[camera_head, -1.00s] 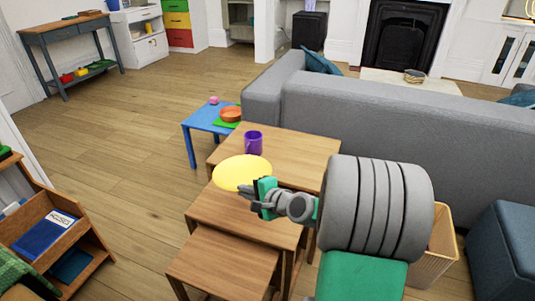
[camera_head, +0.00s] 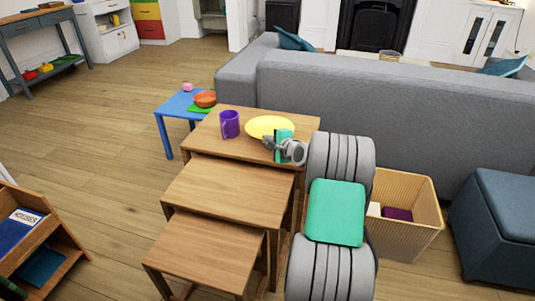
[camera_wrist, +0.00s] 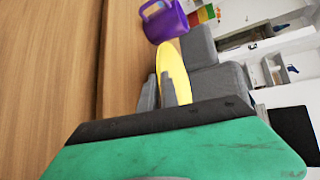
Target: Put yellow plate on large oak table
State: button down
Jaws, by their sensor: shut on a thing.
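The yellow plate (camera_head: 268,125) is over the top of the large oak table (camera_head: 200,143), the tallest and rearmost of the nested oak tables. My gripper (camera_head: 270,143) is shut on the plate's near rim. The plate also shows between the fingers in the wrist view (camera_wrist: 172,72). Whether the plate touches the table top or hovers just above it, I cannot tell. A purple mug (camera_head: 230,124) stands on the large table just left of the plate, and it shows beyond the plate in the wrist view (camera_wrist: 165,22).
Two lower oak tables, the middle one (camera_head: 225,190) and the small one (camera_head: 200,255), are bare in front. A blue table (camera_head: 175,108) with an orange bowl (camera_head: 205,99) stands behind left. A grey sofa (camera_head: 400,110) is behind. A slatted bin (camera_head: 410,225) stands right.

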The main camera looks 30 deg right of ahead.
aim_at(268, 154)
jog(key=shift+w+d+f, duration=0.2)
jog(key=shift+w+f, duration=0.1)
jog(key=shift+f, duration=0.1)
notch_tip(268, 154, down, 4)
jog(key=b, duration=0.2)
jog(key=shift+w+d+r+b, duration=0.15)
jog(key=shift+r+b, duration=0.05)
jog(key=shift+b, duration=0.1)
jog(key=shift+r, duration=0.15)
jog(key=c, duration=1.9)
grip_release()
